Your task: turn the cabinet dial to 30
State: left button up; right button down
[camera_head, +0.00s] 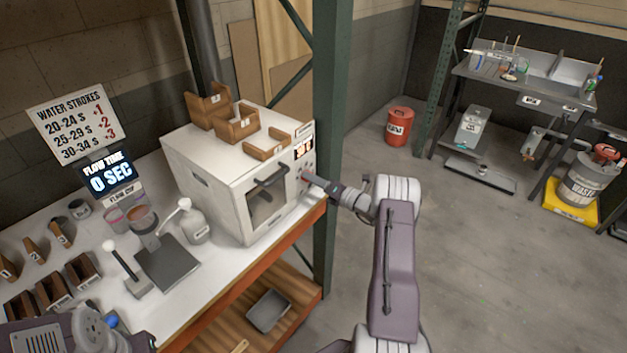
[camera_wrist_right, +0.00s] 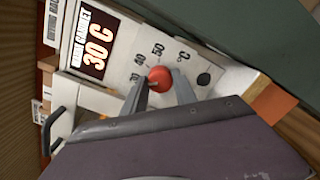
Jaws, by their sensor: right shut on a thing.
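The white cabinet (camera_head: 215,180) stands on the bench with its handled, windowed door closed. Its red dial (camera_wrist_right: 159,76) shows in the right wrist view beside a printed scale with a °C mark. The cabinet display (camera_wrist_right: 97,47) reads 30 C; it is small in the head view (camera_head: 303,147). My right gripper (camera_wrist_right: 165,90) is shut on the red dial, one finger on each side. In the head view my right gripper (camera_head: 312,181) reaches the cabinet's control panel from the right. The dial's dark mark looks near 30, but its exact angle is hard to read. My left gripper's fingers are not visible.
Wooden numbered holders (camera_head: 238,126) sit on the cabinet. A green post (camera_head: 331,130) rises close behind my right wrist. A white bottle (camera_head: 194,222), a dark plate (camera_head: 168,262) and a flow time display (camera_head: 110,174) reading 0 SEC are on the bench.

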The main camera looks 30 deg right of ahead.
jog(key=shift+r, duration=0.1)
dwell(0.3)
jog(key=c, duration=1)
grip_release()
jog(key=shift+o, duration=0.2)
jog(key=shift+s+d, duration=0.25)
jog(key=shift+s, duration=0.1)
jog(key=b+v, duration=0.1)
jog(key=v, duration=0.7)
jog(key=shift+s, duration=0.15)
